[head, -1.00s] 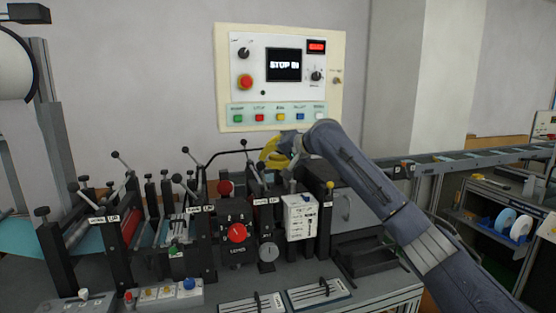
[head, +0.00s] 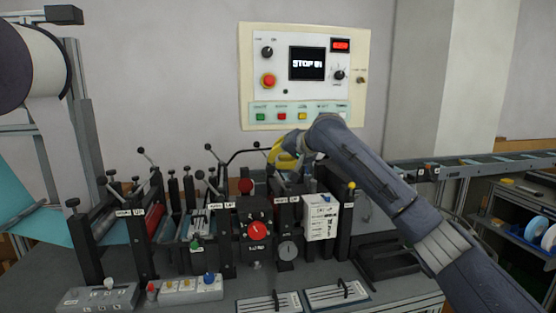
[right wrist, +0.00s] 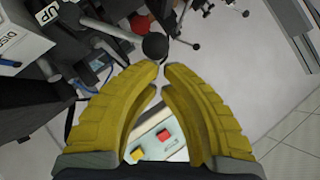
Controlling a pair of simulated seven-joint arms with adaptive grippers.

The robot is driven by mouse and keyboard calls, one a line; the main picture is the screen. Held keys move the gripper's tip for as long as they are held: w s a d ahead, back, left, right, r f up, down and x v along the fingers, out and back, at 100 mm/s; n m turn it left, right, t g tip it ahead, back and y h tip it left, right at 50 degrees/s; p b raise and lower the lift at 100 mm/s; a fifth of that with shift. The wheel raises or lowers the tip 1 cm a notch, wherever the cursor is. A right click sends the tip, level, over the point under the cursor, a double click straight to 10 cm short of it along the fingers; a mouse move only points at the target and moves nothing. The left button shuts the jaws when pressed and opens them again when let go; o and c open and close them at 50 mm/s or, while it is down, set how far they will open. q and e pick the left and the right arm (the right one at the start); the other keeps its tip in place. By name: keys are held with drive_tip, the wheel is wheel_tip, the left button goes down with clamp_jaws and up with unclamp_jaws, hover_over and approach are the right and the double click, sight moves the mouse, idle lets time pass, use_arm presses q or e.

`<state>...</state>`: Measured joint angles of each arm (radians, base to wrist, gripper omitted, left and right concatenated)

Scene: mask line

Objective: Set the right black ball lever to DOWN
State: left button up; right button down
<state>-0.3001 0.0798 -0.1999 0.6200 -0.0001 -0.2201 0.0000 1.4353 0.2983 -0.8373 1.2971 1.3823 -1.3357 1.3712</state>
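The right black ball lever has its black ball (head: 257,144) atop a thin rod at the machine's right section; the ball also shows in the right wrist view (right wrist: 155,46). My right gripper (head: 274,155) has yellow fingers and is just right of that ball in the head view. In the right wrist view its fingertips (right wrist: 161,70) are nearly together, with the ball just beyond them rather than between them; contact cannot be told. The lever's base is partly hidden. A white UP label (right wrist: 40,12) shows at the wrist view's upper left. My left gripper is out of view.
Other black ball levers (head: 139,149) and (head: 208,147) stand to the left. A control panel (head: 372,70) hangs on the wall behind. A white box (head: 321,219) and a yellow-topped post (head: 351,187) stand right of the lever. Switch boxes (head: 190,290) line the front.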

drive_tip(key=w+r+v, duration=0.1)
drive_tip(key=r+v, duration=0.1)
drive_tip(key=v, duration=1)
drive_tip(key=shift+d+r, duration=0.3)
drive_tip(key=shift+d, duration=0.1)
drive_tip(key=shift+w, duration=0.1)
